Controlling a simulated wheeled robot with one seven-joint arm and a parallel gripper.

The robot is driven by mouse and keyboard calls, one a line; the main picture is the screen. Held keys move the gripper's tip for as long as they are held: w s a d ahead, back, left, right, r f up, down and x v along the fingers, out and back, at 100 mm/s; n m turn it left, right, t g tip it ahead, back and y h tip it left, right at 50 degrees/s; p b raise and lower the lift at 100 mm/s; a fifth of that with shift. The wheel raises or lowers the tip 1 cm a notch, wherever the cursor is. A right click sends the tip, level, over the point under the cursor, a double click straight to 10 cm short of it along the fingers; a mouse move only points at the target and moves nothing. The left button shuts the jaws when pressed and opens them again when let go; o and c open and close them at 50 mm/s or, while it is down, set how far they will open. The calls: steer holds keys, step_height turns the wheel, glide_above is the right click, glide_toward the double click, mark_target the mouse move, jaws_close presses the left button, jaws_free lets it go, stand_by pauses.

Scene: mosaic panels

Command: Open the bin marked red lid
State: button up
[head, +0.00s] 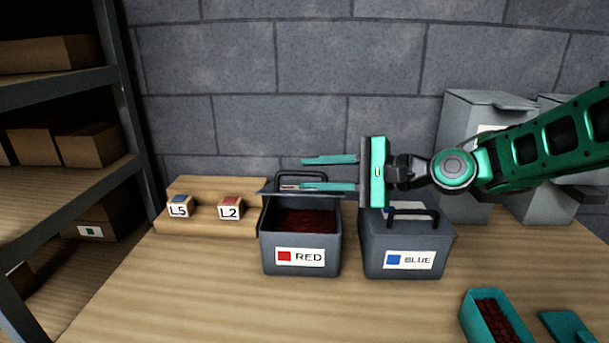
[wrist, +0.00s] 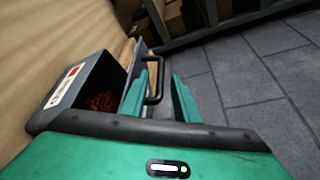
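The grey bin labelled RED (head: 300,258) stands on the table with its top open and dark red pieces (head: 307,220) inside. It also shows in the wrist view (wrist: 58,100). Its grey lid (head: 270,188) is raised at the back of the opening, with a black loop handle (wrist: 158,88) on its outer face. My gripper (head: 296,174) reaches in from the right, above the back of the bin. Its green fingers are apart, and in the wrist view the handle lies between them (wrist: 160,77). I cannot tell whether either finger touches the handle.
A closed bin labelled BLUE (head: 375,240) stands close on the right. A wooden stepped block (head: 210,190) with small tiles marked L5 and L2 is on the left. A teal box (head: 470,310) of dark red pieces sits at front right. The front middle table is clear.

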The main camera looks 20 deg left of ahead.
mark_target(307, 172)
steer(key=shift+x, duration=1.6)
jaws_close()
steer(key=shift+r, duration=0.2)
